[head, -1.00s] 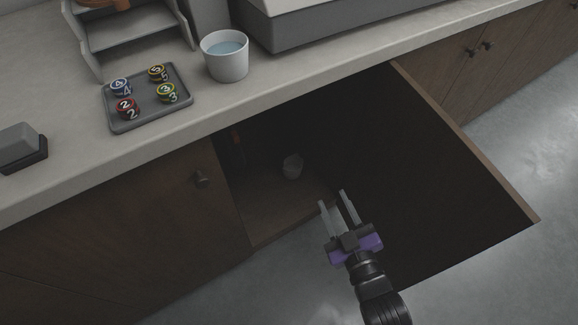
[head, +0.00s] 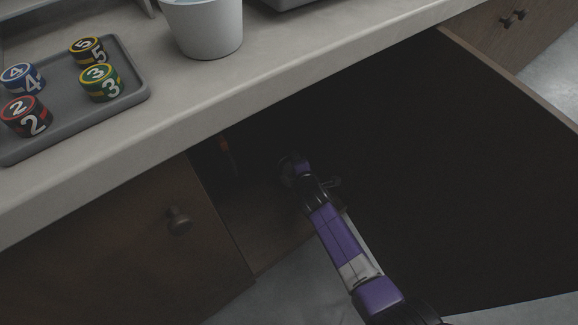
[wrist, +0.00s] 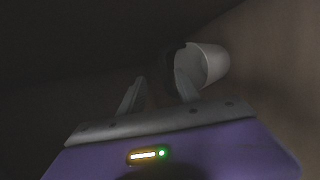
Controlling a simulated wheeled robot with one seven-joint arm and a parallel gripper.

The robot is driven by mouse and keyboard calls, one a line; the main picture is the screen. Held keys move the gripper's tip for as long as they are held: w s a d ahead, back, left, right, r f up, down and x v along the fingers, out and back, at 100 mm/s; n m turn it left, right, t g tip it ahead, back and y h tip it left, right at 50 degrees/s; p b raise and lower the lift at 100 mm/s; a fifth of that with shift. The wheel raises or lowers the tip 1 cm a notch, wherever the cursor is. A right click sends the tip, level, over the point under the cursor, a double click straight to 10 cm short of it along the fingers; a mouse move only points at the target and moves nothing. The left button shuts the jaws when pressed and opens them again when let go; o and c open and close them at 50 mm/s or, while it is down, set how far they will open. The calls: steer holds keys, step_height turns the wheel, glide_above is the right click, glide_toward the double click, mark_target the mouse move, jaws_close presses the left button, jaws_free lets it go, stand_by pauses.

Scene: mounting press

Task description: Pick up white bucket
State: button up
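A white bucket-shaped container (wrist: 208,64) shows inside the dark cabinet in the wrist view, with its open mouth turned to the left. My gripper (wrist: 158,82) is open, its two fingers apart. The right finger overlaps the container's rim; I cannot tell whether it touches or reaches inside. The left finger is clear of it. In the head view my gripper (head: 294,166) is inside the cabinet, where the container is mostly hidden behind it. A larger white bucket (head: 205,28) holding bluish water stands on the counter, away from my gripper.
The counter (head: 215,95) overhangs the open cabinet. The open door (head: 455,170) stands to the right of my arm, and a closed door (head: 120,240) is on the left. A grey tray (head: 125,93) holds several numbered round pieces.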

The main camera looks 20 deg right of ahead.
steer(key=b+x, duration=0.4)
steer(key=f+b+x, duration=0.1)
steer(key=b+x, duration=0.1)
steer(key=x, duration=0.1)
steer(key=shift+s+a+r, duration=0.1)
steer(key=shift+s+a, duration=0.1)
steer(key=shift+s, duration=0.1)
steer(key=shift+w+d+b, duration=0.1)
steer(key=shift+w+b, duration=0.3)
steer(key=shift+w, duration=0.1)
jaws_close()
stand_by(1.0)
